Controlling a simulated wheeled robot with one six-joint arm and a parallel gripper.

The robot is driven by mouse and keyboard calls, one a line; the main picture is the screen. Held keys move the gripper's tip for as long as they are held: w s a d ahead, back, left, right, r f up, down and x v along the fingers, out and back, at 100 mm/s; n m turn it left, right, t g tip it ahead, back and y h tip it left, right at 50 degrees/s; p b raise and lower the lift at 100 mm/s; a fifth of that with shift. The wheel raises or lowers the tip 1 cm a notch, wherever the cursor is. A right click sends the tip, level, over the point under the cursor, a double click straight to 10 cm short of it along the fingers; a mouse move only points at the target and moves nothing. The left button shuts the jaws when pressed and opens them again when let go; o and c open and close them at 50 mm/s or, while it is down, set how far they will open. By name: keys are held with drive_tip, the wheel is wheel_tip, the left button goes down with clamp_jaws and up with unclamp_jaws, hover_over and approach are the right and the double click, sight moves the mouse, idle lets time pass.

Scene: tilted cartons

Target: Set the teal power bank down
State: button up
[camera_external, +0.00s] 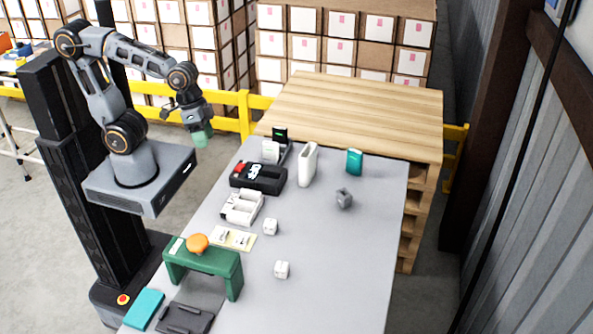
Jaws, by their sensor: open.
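My gripper (200,137) hangs in the air at upper left, off the table's far left edge. It is open. A pale green patch shows at its tip; I cannot tell whether it is part of the fingers. A small teal block (355,162) stands upright at the far right of the grey table (345,255), well apart from my gripper. A flat teal slab (144,309) lies at the near left corner. Either could be the teal power bank; the view is too small to tell.
Between them are a black case (258,178), white upright holder (308,165), white tray (242,207), grey block (344,199), white cubes (281,269) and a green stand (203,260) with an orange thing (197,243) on it. The table's right front is clear. A yellow rail (243,112) runs behind.

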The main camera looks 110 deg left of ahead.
drive_tip(key=s+m, duration=0.1)
drive_tip(key=s, duration=0.1)
drive_tip(key=s+m+y, duration=0.1)
drive_tip(key=m, duration=0.1)
drive_tip(key=shift+s+f, duration=0.4)
